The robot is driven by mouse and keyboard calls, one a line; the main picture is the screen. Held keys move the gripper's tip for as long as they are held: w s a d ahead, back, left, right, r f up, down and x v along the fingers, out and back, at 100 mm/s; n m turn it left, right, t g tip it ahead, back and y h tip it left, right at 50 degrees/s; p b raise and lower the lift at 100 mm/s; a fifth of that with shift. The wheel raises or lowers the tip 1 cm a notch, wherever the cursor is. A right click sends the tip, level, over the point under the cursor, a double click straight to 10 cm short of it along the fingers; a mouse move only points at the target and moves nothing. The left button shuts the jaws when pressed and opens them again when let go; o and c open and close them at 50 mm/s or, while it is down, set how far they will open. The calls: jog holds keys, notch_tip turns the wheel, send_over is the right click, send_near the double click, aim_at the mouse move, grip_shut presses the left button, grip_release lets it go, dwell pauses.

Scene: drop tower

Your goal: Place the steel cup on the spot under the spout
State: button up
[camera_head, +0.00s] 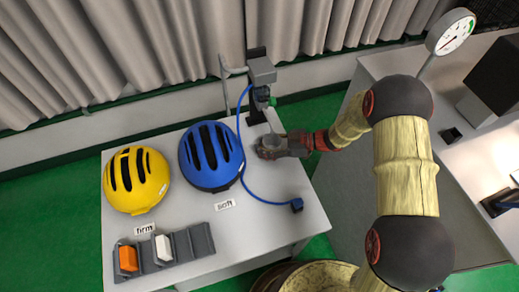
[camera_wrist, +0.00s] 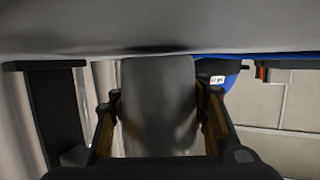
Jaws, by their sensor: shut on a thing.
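The steel cup (camera_wrist: 158,90) is a plain grey cylinder between my gripper's two fingers in the wrist view. My gripper (camera_head: 270,147) is shut on it, low at the back right of the white table (camera_head: 262,222). In the head view the cup is small and mostly covered by the gripper. The spout (camera_head: 262,97) hangs from a grey dispenser on a black post, just behind and slightly left of the gripper. I cannot make out the spot under the spout, nor whether the cup touches the table.
A blue helmet (camera_head: 210,155) stands close left of the gripper, a yellow helmet (camera_head: 137,180) farther left. A blue hose (camera_head: 247,183) curves across the table to a dark end piece. A grey rack (camera_head: 190,243) with orange and white blocks is at the front left.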

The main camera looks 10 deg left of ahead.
jog(key=shift+s+f, duration=0.1)
jog(key=shift+f, duration=0.1)
jog(key=o, duration=1.4)
jog(key=shift+f, duration=0.15)
jog(key=shift+d+r, duration=0.1)
jog(key=shift+r, duration=0.1)
jog(key=p+v, duration=0.2)
jog(key=v, duration=0.5)
jog(key=shift+d, duration=0.2)
